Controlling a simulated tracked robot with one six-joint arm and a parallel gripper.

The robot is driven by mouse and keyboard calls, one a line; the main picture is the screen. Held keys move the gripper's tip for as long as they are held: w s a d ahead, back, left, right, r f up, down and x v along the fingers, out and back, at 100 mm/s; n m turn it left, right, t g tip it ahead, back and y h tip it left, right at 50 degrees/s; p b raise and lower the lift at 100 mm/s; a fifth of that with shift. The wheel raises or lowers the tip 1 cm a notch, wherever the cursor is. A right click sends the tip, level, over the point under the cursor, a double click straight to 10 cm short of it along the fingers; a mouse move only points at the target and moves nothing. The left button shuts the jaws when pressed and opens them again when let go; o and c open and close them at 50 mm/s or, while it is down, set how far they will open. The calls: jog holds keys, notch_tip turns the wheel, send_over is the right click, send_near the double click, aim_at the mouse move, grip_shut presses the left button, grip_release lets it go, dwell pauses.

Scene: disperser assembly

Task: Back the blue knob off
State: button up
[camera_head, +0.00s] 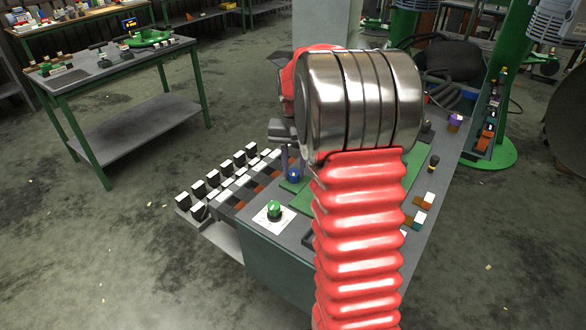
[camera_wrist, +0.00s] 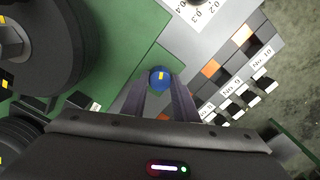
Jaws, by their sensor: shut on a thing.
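The blue knob (camera_wrist: 159,77) is round with a small yellow mark on top. It sits by the edge of a green plate (camera_wrist: 140,42) in the wrist view. My gripper (camera_wrist: 160,87) is shut on the knob, with one dark finger on each side of it. In the head view the blue knob (camera_head: 294,175) shows low on the bench beneath my gripper (camera_head: 291,163). My arm hides part of the bench and much of the green plate there.
Rows of black and white blocks (camera_head: 228,172) line the bench's left edge. A green button (camera_head: 274,210) stands on a white card near the front. A large dark round part (camera_wrist: 40,50) fills the wrist view's left. Another table (camera_head: 110,62) stands back left; open floor lies between.

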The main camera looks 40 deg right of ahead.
aim_at(294, 171)
jog(key=n, duration=0.5)
jog(key=shift+d+n, duration=0.15)
jog(key=shift+n, duration=2.45)
jog(key=shift+w, duration=0.1)
jog(key=o, duration=1.1)
jog(key=shift+c, duration=0.2)
jog(key=shift+a, duration=0.2)
notch_tip(294, 171, up, 14)
jog(key=shift+f, duration=0.15)
